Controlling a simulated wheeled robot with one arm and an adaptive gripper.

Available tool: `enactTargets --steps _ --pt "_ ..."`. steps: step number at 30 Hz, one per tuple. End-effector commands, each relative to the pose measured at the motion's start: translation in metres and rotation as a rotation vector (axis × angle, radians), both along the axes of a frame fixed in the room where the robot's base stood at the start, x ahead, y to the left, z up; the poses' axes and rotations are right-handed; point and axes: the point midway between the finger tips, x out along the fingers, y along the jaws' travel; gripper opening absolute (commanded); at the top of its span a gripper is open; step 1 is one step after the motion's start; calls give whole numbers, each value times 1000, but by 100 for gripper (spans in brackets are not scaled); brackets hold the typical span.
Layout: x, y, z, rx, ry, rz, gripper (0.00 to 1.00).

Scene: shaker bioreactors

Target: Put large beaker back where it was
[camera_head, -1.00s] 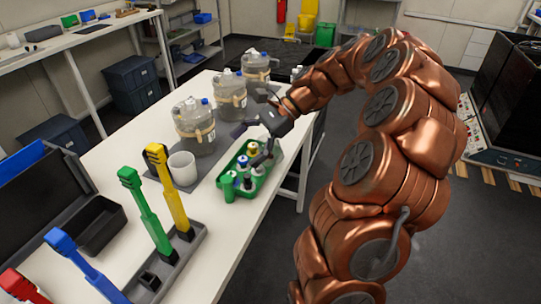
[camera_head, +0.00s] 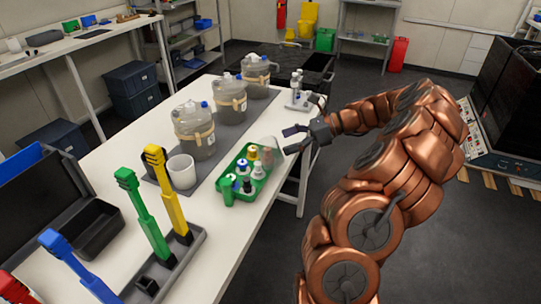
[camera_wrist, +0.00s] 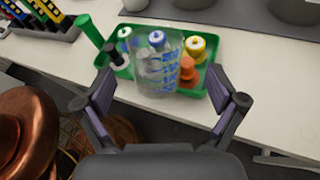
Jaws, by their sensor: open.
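The large beaker (camera_wrist: 160,70) is clear with blue markings. In the wrist view it stands at the near side of the green tray (camera_wrist: 128,72), and bottles show through its wall. In the head view the beaker (camera_head: 269,149) is a faint clear shape at the right part of the green tray (camera_head: 231,172). Whether it stands in the tray or against its edge, I cannot tell. My gripper (camera_wrist: 162,98) is open and empty, its fingers spread to either side in front of the beaker. In the head view my gripper (camera_head: 287,141) is just right of the beaker.
The tray holds several capped bottles and a green-handled item (camera_head: 228,190). A white cup (camera_head: 182,172) and large jugs (camera_head: 195,132) stand on a grey mat. A microscope-like device (camera_head: 298,92) is at the back. Coloured tools stand in a rack (camera_head: 190,255).

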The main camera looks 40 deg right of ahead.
Motion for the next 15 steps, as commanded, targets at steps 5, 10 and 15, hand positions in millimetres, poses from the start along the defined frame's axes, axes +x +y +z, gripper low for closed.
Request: enactTargets --steps 5,10,15 --pt "4 11 -2 0 0 1 95" --pt "11 29 -6 2 0 3 95" --pt "21 43 -15 0 0 1 95"
